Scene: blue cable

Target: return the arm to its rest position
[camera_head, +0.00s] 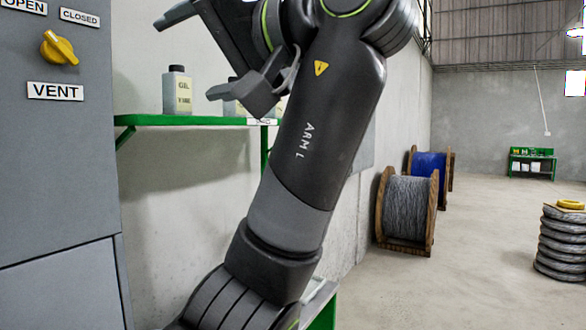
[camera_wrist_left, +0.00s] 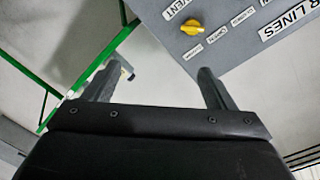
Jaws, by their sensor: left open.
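My left arm (camera_head: 310,125), marked ARM L, rises across the middle of the head view and bends back at the top. My left gripper (camera_head: 194,53) is at the upper left, with its fingers pointing left towards the grey cabinet (camera_head: 60,190). It is open, and nothing shows between its fingers. In the left wrist view the two fingers of the gripper (camera_wrist_left: 159,72) stand apart, with bare wall and the cabinet edge beyond. My right gripper is in neither view.
The cabinet has a yellow knob (camera_head: 59,48), also seen in the wrist view (camera_wrist_left: 192,27). A green shelf (camera_head: 190,120) holds an oil bottle (camera_head: 177,91) below the gripper. Grey (camera_head: 407,208) and blue (camera_head: 430,165) cable spools stand right; floor between them and stacked coils (camera_head: 562,243) is clear.

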